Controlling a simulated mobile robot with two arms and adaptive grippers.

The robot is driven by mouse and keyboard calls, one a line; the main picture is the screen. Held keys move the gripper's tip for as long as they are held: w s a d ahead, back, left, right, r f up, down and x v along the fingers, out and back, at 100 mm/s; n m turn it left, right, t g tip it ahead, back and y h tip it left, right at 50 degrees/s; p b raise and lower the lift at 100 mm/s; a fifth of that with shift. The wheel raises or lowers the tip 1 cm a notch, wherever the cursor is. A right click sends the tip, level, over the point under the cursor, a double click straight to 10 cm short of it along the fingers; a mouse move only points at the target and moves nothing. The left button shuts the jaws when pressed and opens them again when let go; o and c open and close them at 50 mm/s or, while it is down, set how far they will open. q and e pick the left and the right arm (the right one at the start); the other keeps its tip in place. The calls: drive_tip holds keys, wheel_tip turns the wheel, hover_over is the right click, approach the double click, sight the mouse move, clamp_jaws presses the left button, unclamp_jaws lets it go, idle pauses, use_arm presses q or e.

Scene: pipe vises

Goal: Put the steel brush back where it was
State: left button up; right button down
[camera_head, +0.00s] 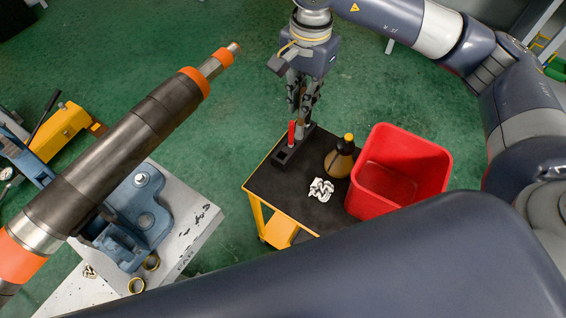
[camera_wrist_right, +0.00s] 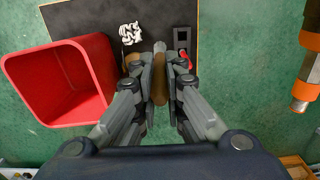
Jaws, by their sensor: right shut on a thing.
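My right gripper (camera_head: 304,112) reaches down from the top of the head view, over the far end of the cart. It is shut on the steel brush. In the right wrist view the brush's brown handle (camera_wrist_right: 159,88) is between the fingers, and its grey end (camera_wrist_right: 160,58) points away from me. The black holder block (camera_head: 286,157) stands on the cart just below the gripper; it also shows in the wrist view (camera_wrist_right: 182,38), right of the brush end. A red-handled tool (camera_head: 291,133) stands in it. I cannot tell whether the brush touches the holder. My left gripper is out of view.
A bench (camera_head: 190,235) with a blue vise (camera_head: 140,215) and a large pipe (camera_head: 115,150) is at left.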

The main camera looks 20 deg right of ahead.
use_arm(q)
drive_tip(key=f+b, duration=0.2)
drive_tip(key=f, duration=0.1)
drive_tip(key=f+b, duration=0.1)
drive_tip(key=b, duration=0.1)
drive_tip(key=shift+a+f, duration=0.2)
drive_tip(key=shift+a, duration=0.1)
use_arm(e)
drive_tip(key=w+a+f+m, duration=0.1)
drive_tip(key=w+f+m, duration=0.2)
drive_tip(key=f+m, duration=0.7)
drive_tip(key=w+a+f+m, duration=0.1)
drive_tip(key=w+f+m, duration=0.2)
drive_tip(key=f+m, duration=0.8)
drive_tip(key=shift+w+a+f+m, duration=0.15)
drive_tip(key=shift+a+f+m, duration=0.05)
drive_tip(key=shift+m, duration=0.8)
drive_tip(key=shift+f, duration=0.2)
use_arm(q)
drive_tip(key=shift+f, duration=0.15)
use_arm(e)
drive_tip(key=c, duration=1.9)
unclamp_jaws()
drive_tip(key=shift+c, duration=0.2)
drive_tip(key=shift+r, duration=0.15)
